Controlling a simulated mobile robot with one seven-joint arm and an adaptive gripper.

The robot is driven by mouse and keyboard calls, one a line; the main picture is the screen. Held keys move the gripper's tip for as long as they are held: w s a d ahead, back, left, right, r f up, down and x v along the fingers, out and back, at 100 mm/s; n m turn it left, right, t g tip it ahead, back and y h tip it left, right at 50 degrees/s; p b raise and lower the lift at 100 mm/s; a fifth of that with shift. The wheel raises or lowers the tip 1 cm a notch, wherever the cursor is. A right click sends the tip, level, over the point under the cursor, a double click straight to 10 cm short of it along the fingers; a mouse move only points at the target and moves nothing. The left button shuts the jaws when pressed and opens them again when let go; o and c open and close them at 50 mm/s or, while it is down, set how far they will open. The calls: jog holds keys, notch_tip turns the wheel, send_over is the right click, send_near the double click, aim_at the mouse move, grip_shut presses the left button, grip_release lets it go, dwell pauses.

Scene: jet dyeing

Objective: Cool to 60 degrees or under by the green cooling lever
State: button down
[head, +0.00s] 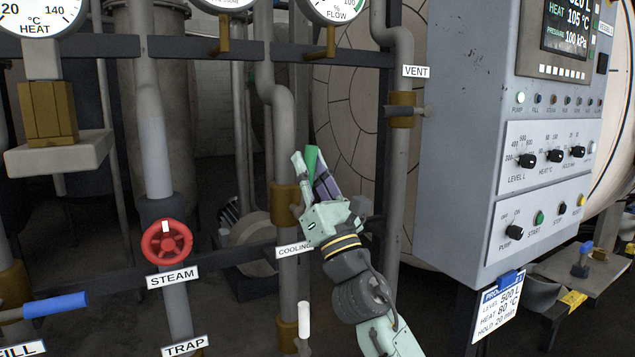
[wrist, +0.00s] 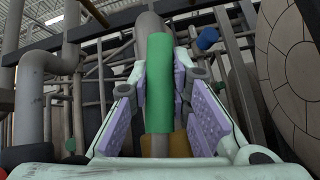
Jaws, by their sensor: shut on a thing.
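The green cooling lever (head: 312,157) is between the fingers of my gripper (head: 316,176) in the head view. The lever's green grip also shows in the wrist view (wrist: 159,70), standing lengthwise between the purple finger pads of my gripper (wrist: 160,92). My gripper is shut on it. The lever's pivot is partly hidden behind my gripper, at the brass valve body (head: 285,205) on the grey pipe. The COOLING label (head: 293,250) is just below, partly covered by my wrist. The panel display (head: 568,28) reads HEAT 105 °C and pressure 100 kPa.
The red STEAM handwheel (head: 167,242) is to the left, with a blue lever (head: 55,305) lower left. A white lever (head: 304,320) hangs below the COOLING label. The VENT pipe (head: 402,160) and grey control cabinet (head: 470,130) stand close on the right.

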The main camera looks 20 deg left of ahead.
jog(key=shift+s+a+n+g+y+b, duration=0.2)
jog(key=shift+n+g+y, duration=0.15)
jog(key=shift+n+g, duration=0.4)
jog(key=shift+s+a+n+g+y+b, duration=0.15)
jog(key=shift+n+g+y+b, duration=0.25)
jog(key=shift+n, duration=0.45)
jog(key=shift+s+a+n+g+y+b, duration=0.1)
jog(key=shift+s+n+g+y, duration=0.15)
jog(key=shift+n+g, duration=0.55)
jog(key=c, duration=1.5)
grip_release()
jog(key=shift+o, duration=0.2)
jog(key=v, duration=1.2)
